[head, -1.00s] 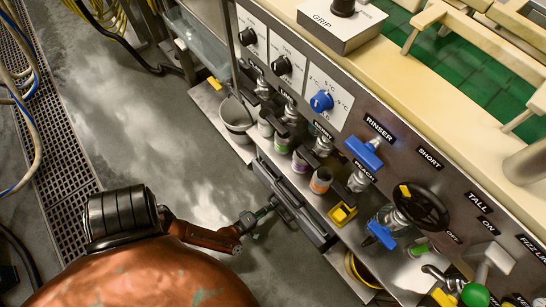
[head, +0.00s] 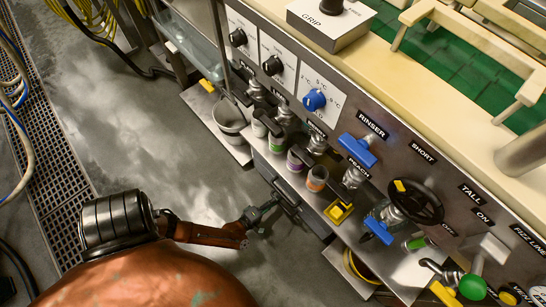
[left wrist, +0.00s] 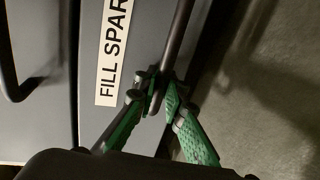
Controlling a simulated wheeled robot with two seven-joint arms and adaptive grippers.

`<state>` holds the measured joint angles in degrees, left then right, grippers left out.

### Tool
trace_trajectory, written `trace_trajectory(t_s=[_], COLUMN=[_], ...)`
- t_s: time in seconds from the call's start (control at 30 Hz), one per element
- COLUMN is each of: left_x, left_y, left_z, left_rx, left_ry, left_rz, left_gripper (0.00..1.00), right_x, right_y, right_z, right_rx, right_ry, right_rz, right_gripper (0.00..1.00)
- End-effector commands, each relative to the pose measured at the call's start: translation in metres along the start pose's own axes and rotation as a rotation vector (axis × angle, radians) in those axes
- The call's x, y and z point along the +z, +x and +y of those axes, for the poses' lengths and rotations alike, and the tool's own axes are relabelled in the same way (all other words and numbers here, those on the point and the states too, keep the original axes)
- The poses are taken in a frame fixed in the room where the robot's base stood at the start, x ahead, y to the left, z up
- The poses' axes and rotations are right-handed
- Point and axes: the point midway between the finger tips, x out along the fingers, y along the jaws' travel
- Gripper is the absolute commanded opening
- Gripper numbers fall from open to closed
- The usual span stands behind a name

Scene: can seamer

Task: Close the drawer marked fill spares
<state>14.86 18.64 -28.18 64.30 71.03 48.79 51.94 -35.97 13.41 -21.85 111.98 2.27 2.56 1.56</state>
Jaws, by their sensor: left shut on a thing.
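The grey drawer front (left wrist: 142,55) fills the left of the left wrist view, with a white label (left wrist: 113,50) that reads "FILL SPAR" before it is cut off. A dark bar handle (left wrist: 179,35) runs down along the front. My left gripper (left wrist: 165,97), with green finger pads, is shut on the handle's lower end. How far the drawer stands out is hard to tell. My right gripper is not in view.
Above the drawer, a shelf carries several small cups, such as an orange one (head: 317,178). The grey floor (head: 170,130) left of the drawer is clear.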

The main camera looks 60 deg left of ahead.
Motion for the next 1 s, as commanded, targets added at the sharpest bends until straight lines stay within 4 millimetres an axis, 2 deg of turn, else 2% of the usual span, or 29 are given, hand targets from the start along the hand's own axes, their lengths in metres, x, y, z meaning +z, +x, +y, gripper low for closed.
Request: trace_trajectory(t_s=[0.1, 0.13, 0.23, 0.57, 0.77, 1.0], left_x=[0.001, 0.001, 0.001, -0.001, -0.002, -0.001], left_y=[0.002, 0.002, 0.002, -0.002, -0.030, -0.081], left_z=[0.001, 0.001, 0.001, 0.000, -0.001, -0.001], left_rx=[0.001, 0.001, 0.001, 0.001, -0.002, -0.002], left_ry=[-0.001, -0.001, -0.001, -0.001, -0.003, -0.002], left_rz=[-0.003, -0.003, -0.002, 0.000, 0.002, 0.001], left_gripper=[0.00, 0.11, 0.17, 0.17, 0.17, 0.17], right_x=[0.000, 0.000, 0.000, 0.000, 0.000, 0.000], right_y=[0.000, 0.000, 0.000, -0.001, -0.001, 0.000], right_z=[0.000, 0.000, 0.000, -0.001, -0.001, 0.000], right_rx=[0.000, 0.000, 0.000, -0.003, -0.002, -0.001], right_ry=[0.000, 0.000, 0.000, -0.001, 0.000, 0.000], right_rz=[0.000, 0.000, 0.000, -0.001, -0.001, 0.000], right_gripper=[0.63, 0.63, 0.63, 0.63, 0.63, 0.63])
